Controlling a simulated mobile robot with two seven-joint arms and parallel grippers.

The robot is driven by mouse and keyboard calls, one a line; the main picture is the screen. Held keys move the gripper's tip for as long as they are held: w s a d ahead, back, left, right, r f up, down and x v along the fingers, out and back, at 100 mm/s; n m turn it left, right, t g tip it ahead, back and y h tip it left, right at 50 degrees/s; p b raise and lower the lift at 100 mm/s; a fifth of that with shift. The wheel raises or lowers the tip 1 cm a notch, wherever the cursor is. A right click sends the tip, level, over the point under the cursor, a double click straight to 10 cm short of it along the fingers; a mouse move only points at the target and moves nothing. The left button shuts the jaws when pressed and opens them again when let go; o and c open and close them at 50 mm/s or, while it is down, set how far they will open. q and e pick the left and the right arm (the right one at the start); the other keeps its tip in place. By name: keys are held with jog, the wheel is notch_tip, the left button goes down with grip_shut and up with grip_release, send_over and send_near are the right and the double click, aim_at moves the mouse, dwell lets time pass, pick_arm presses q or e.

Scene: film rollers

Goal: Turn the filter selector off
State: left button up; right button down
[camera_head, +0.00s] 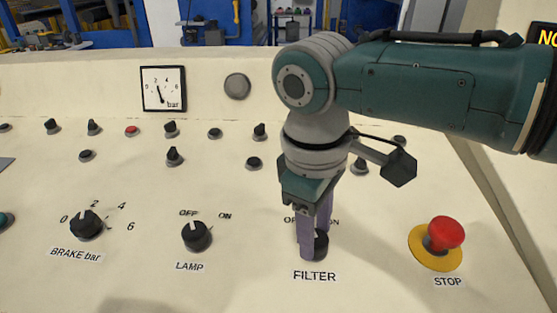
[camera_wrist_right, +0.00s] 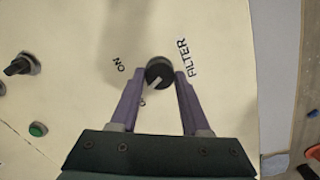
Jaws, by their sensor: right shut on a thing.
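The black FILTER selector (camera_head: 321,244) sits on the cream panel, above its FILTER label (camera_head: 314,276). My right gripper (camera_head: 314,246) comes down from above with its purple fingers on either side of the knob and is shut on it. In the right wrist view, the knob (camera_wrist_right: 159,70) lies between the fingertips (camera_wrist_right: 159,74). Its pale pointer mark slants to the lower left there, roughly toward a label mostly hidden by a finger. The ON label (camera_wrist_right: 119,64) is left of the knob in that view. My left gripper is not in view.
The LAMP selector (camera_head: 196,237) and BRAKE knob (camera_head: 86,225) are to the left. The red STOP button (camera_head: 445,233) on its yellow base is to the right. Several small knobs and buttons line the panel behind, below a bar gauge (camera_head: 163,88).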

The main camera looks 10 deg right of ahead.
jog(key=shift+n, duration=0.6)
jog(key=shift+c, duration=1.9)
grip_release()
notch_tip(320, 180, up, 10)
jog(key=a+p, duration=0.1)
jog(key=p, duration=0.1)
jog(key=shift+s, duration=0.15)
